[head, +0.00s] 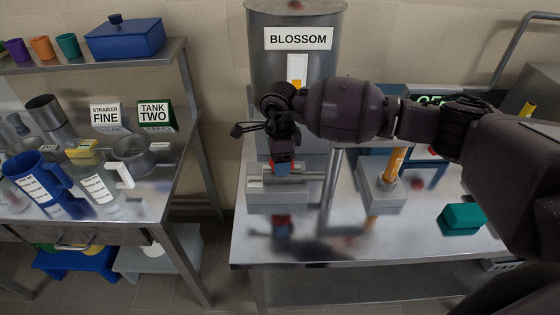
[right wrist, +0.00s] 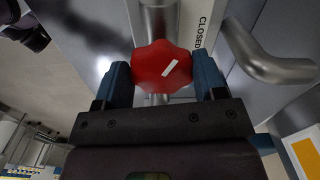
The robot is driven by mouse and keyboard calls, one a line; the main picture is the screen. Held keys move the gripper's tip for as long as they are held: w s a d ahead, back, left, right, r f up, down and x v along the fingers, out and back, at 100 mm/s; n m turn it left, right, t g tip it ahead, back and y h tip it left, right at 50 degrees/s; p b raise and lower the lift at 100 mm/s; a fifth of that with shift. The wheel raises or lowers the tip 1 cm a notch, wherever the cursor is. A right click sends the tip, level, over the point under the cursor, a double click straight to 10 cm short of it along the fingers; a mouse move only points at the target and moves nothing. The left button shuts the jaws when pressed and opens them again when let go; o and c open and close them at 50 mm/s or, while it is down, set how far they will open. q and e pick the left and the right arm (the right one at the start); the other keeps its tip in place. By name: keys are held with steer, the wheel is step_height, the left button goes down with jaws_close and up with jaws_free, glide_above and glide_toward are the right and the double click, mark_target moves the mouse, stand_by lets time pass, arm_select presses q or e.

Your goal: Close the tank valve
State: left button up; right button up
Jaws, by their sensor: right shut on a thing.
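The steel tank (head: 298,65) labelled BLOSSOM stands against the wall behind the right-hand metal table. Its valve has a red lobed knob (right wrist: 162,66) with a white pointer mark, seen close up in the right wrist view. The mark slants up to the right. A label reading CLOSED (right wrist: 203,25) is beside the knob. My right gripper (right wrist: 165,82) has its two blue fingers on either side of the knob and is shut on it. In the head view the right gripper (head: 282,167) points down in front of the tank and mostly hides the knob.
A steel fixture with an amber tube (head: 394,165) and a teal block (head: 462,217) stand on the metal table (head: 335,243). A horizontal pipe (head: 305,176) is beside the gripper. The left bench (head: 140,205) holds jugs, a strainer and signs.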

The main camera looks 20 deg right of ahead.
steer(key=m, duration=0.5)
steer(key=shift+w+m, duration=0.15)
steer(key=shift+m, duration=0.15)
steer(key=m, duration=0.4)
steer(key=shift+w+d+m, duration=0.1)
steer(key=shift+d+m, duration=0.05)
steer(key=shift+m, duration=0.95)
steer(key=o, duration=0.9)
